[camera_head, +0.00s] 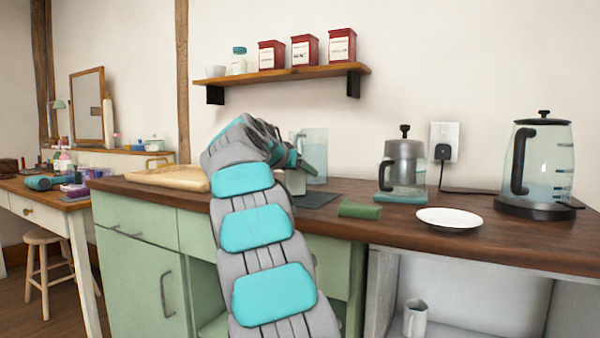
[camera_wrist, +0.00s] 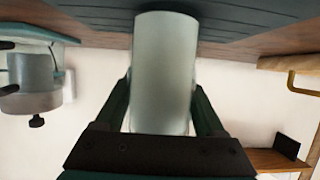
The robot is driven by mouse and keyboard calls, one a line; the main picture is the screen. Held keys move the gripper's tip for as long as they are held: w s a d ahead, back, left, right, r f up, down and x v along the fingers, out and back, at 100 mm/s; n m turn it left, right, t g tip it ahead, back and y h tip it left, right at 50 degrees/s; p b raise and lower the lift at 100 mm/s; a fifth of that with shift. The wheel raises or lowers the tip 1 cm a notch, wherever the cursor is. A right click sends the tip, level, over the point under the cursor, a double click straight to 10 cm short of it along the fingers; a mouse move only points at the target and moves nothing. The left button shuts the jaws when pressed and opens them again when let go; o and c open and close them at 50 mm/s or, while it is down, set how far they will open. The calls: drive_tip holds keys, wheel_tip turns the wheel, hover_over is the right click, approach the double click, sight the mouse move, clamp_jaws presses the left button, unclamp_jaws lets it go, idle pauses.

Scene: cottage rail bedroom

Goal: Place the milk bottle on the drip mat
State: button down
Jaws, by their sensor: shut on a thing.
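The milk bottle (camera_wrist: 165,75) is a pale, cloudy cylinder between the two dark fingers of my gripper (camera_wrist: 165,110), which is shut on it. In the head view only a small pale part of the bottle (camera_head: 296,182) shows below my gripper (camera_head: 292,160); my arm hides the rest. The drip mat (camera_head: 318,200) is a dark grey flat piece on the wooden counter, partly hidden by my arm. In the upside-down wrist view, the dark ridged mat (camera_wrist: 95,14) lies at the bottle's far end. I cannot tell whether the bottle touches it.
A clear glass jug (camera_head: 314,150) stands behind my gripper. To the right are a coffee press (camera_head: 405,163), a green rolled cloth (camera_head: 360,210), a white plate (camera_head: 449,219) and a glass kettle (camera_head: 540,165). A wooden tray (camera_head: 172,177) lies left; a shelf (camera_head: 285,75) hangs above.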

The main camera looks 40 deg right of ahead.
unclamp_jaws()
idle(0.3)
drive_tip(key=v, duration=1.2)
